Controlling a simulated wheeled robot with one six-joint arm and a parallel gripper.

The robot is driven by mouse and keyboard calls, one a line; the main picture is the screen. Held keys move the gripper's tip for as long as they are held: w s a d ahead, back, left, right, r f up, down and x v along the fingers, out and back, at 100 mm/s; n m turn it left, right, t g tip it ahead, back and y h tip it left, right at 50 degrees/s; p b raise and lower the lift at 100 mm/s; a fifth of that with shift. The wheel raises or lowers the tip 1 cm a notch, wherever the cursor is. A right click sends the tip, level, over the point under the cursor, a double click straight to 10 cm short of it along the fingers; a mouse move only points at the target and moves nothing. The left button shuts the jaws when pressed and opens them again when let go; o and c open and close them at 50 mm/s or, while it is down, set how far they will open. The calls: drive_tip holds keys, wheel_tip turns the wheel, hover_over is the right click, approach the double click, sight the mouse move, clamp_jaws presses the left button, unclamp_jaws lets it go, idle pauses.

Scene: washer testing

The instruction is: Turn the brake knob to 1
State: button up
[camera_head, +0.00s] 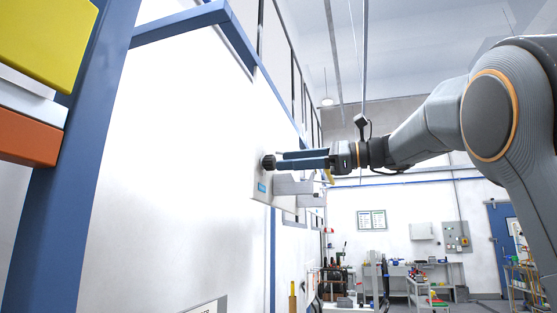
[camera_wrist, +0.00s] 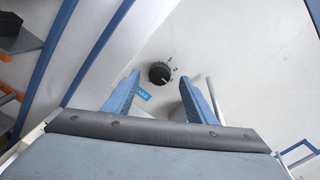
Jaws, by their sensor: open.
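The brake knob (camera_wrist: 160,73) is a round black knob on a pale panel, with small dark marks around its right side and a blue label (camera_wrist: 143,93) beside it. In the head view the knob (camera_head: 268,162) sticks out from a light plate on the white wall. My gripper (camera_head: 280,160) reaches in from the right with its blue fingers pointing at the knob. In the wrist view my gripper (camera_wrist: 160,92) is open, with one finger on each side below the knob and a gap between them. I cannot tell whether the fingertips touch the knob. The number marks are too small to read.
Below my fingers, a grey bracket (camera_head: 293,187) juts out from the plate. A blue frame post (camera_head: 75,150) stands at the left, with yellow and orange parts beside it. Workbenches (camera_head: 430,275) with tools stand far back at the right.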

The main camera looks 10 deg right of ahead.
sight(270, 163)
drive_tip(key=shift+p+x, duration=0.45)
drive_tip(key=shift+x, duration=1.45)
drive_tip(key=c, duration=1)
drive_tip(key=shift+c, duration=0.2)
drive_tip(key=shift+f+b, duration=0.1)
drive_tip(key=shift+b, duration=0.2)
drive_tip(key=shift+f+n+b, duration=0.1)
drive_tip(key=shift+n+b, duration=7.05)
drive_tip(key=shift+n, duration=1.85)
